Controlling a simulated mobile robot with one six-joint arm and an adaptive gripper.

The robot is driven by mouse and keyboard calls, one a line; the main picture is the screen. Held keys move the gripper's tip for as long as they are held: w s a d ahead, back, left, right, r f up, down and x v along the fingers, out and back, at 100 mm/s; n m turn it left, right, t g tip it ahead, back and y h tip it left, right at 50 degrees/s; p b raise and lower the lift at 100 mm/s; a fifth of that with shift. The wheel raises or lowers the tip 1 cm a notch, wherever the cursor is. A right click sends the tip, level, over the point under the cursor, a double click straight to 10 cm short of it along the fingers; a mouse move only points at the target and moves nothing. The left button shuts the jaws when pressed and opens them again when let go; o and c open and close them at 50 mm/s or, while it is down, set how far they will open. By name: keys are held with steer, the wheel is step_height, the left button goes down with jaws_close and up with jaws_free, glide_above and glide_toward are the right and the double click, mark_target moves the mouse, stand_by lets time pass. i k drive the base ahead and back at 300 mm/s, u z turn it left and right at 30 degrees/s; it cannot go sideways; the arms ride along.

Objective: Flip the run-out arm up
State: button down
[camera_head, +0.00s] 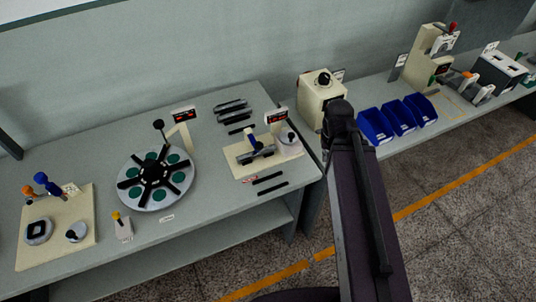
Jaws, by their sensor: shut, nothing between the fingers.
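No part is clearly marked as the run-out arm, and I cannot tell which one it is. A small cream fixture (240,168) on the table's right part carries a dark horizontal piece, a blue-tipped lever (253,138) and a red digital display (277,116). A round grey plate (147,199) with green discs and a black star hub stands left of it, with a black-knobbed lever (160,127) behind. My dark arm rises from the bottom right of centre, its upper end right of the fixture. My gripper does not show.
Blue bins (376,126) and a cream box (321,101) stand on the right bench. A cream board (62,225) with orange and blue knobs lies at far left. Black bars (231,106) lie behind the fixture, others (272,190) in front. The table front is mostly clear.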

mark_target(258, 146)
steer(key=z, duration=0.3)
steer(key=k, duration=1.65)
steer(key=u, duration=0.5)
steer(key=i, duration=1)
steer(key=u, duration=0.05)
